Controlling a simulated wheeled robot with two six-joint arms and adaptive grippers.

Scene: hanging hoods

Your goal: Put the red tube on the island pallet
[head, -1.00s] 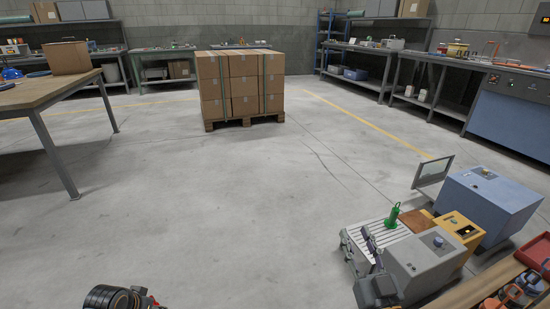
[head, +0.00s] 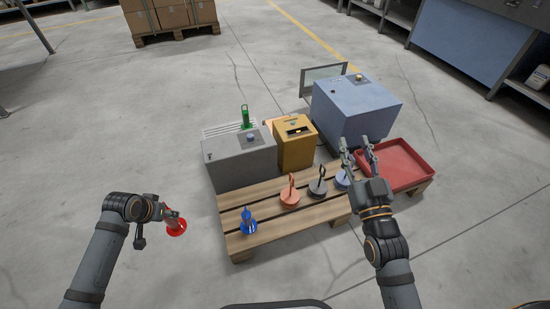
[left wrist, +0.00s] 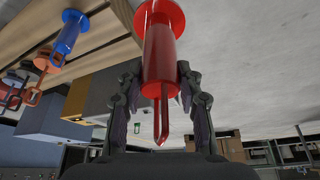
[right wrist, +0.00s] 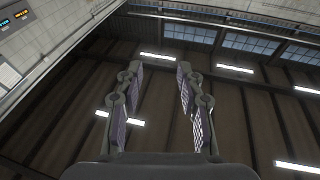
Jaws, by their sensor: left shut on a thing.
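The red tube (head: 177,229) has a flared rim and hangs from my left gripper (head: 171,213) in the head view. It is over the floor, left of the island pallet and apart from it. In the left wrist view the same red tube (left wrist: 162,48) sits between the fingers, which are shut on its narrower part. The island pallet (head: 270,228) is wooden slats, with bare slats along its near side. My right gripper (head: 357,148) is open and empty, above the pallet's right part; the right wrist view shows nothing between its fingers (right wrist: 160,68).
On the pallet stand a blue tube (head: 249,224), an orange one (head: 290,197), a black one (head: 318,188) and a blue-grey one (head: 342,180). Behind are a grey box (head: 238,165), a yellow box (head: 297,148) and a blue box (head: 360,110). A red tray (head: 402,168) lies right.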

